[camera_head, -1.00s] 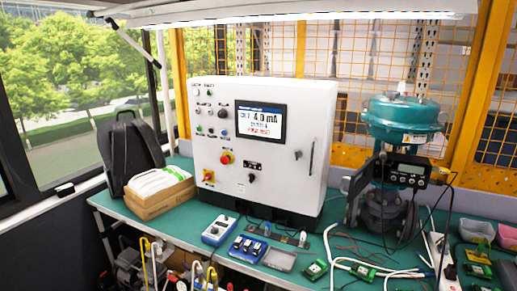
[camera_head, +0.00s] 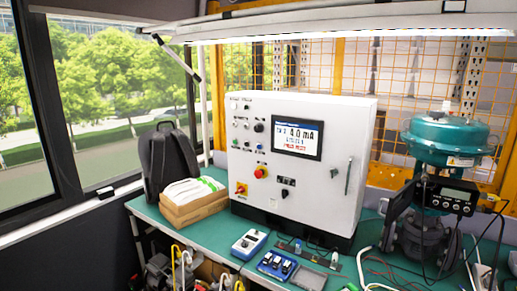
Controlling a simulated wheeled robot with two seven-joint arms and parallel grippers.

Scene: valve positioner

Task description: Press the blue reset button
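The white control cabinet (camera_head: 335,170) stands on the green bench. The small blue button (camera_head: 260,147) sits on its front at the right end of a low row of small controls, with a green button (camera_head: 235,142) at the left end. The lit screen (camera_head: 294,138) to the right reads 4.0 mA. A red knob on a yellow plate (camera_head: 261,172) is below the blue button. Neither of my grippers shows in the head view. Nothing covers the blue button.
A cardboard box with white packs (camera_head: 194,207) and a black backpack (camera_head: 167,158) are left of the cabinet. A teal valve actuator (camera_head: 449,139) stands at right. A blue meter (camera_head: 249,244) and small modules (camera_head: 277,265) lie in front on the green bench (camera_head: 150,213).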

